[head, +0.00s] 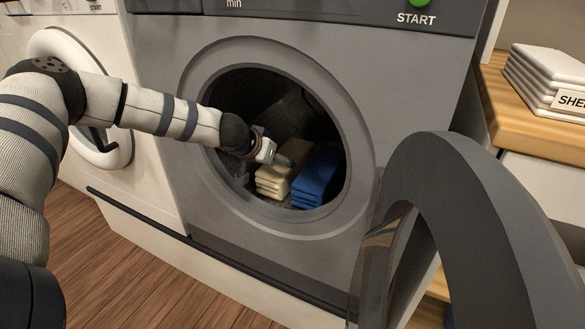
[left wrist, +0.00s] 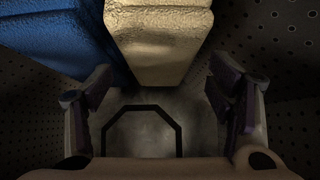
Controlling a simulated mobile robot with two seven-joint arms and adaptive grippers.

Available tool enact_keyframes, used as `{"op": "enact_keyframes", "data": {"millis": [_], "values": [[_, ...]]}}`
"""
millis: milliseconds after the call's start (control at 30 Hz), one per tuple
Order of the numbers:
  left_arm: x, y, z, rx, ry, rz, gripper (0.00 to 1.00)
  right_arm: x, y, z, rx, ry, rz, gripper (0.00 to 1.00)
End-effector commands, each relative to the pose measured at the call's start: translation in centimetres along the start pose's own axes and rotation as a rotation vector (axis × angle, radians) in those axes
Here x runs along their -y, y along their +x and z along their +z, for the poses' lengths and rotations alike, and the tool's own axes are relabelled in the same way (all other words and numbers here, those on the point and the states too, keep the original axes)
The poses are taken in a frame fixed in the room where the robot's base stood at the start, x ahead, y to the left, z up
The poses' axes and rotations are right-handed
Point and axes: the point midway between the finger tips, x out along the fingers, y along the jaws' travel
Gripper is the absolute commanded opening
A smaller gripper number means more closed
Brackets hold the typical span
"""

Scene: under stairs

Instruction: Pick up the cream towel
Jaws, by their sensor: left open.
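The cream towel (head: 272,180) lies folded in the drum of the grey washing machine, left of a folded blue towel (head: 318,178). My left arm reaches in through the round door opening, and my left gripper (head: 277,158) is at the cream towel's upper left side. In the left wrist view the cream towel (left wrist: 160,45) is ahead at the top middle, with the blue towel (left wrist: 65,35) to its left. The left gripper's fingers (left wrist: 160,95) are spread apart with nothing between them. My right gripper does not show.
The grey machine's round door (head: 470,200) stands open at the right. The drum wall (left wrist: 280,60) is close around the gripper. A white machine (head: 75,100) stands at the left. Folded white cloths (head: 545,80) with a label lie on a wooden shelf (head: 520,115) at the right.

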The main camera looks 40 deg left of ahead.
Motion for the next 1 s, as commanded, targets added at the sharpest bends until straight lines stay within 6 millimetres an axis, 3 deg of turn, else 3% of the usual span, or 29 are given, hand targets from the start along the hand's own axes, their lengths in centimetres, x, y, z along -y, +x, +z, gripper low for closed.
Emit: {"op": "enact_keyframes", "data": {"millis": [33, 100, 267, 500, 767, 933, 1000], "values": [[0.0, 1.5, 0.5, 0.007, 0.006, -0.003, 0.75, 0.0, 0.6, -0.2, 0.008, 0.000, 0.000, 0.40], [0.0, 2.7, 0.4, 0.006, 0.006, -0.003, 0.75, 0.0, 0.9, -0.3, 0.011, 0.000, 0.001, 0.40], [-0.1, 4.5, -0.1, 0.004, 0.006, 0.000, 0.75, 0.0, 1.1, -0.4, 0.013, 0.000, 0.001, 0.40], [0.0, 8.4, -0.8, 0.006, 0.007, 0.001, 0.75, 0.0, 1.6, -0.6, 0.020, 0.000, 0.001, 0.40], [-0.1, 8.8, -1.0, 0.003, 0.003, 0.005, 0.75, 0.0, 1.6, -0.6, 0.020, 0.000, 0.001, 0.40], [-0.1, 8.7, -1.0, 0.003, 0.003, 0.004, 0.39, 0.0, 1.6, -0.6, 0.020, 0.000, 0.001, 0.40], [-0.1, 8.7, -1.1, 0.002, 0.003, 0.005, 0.35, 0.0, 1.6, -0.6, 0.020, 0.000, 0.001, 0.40]]}}
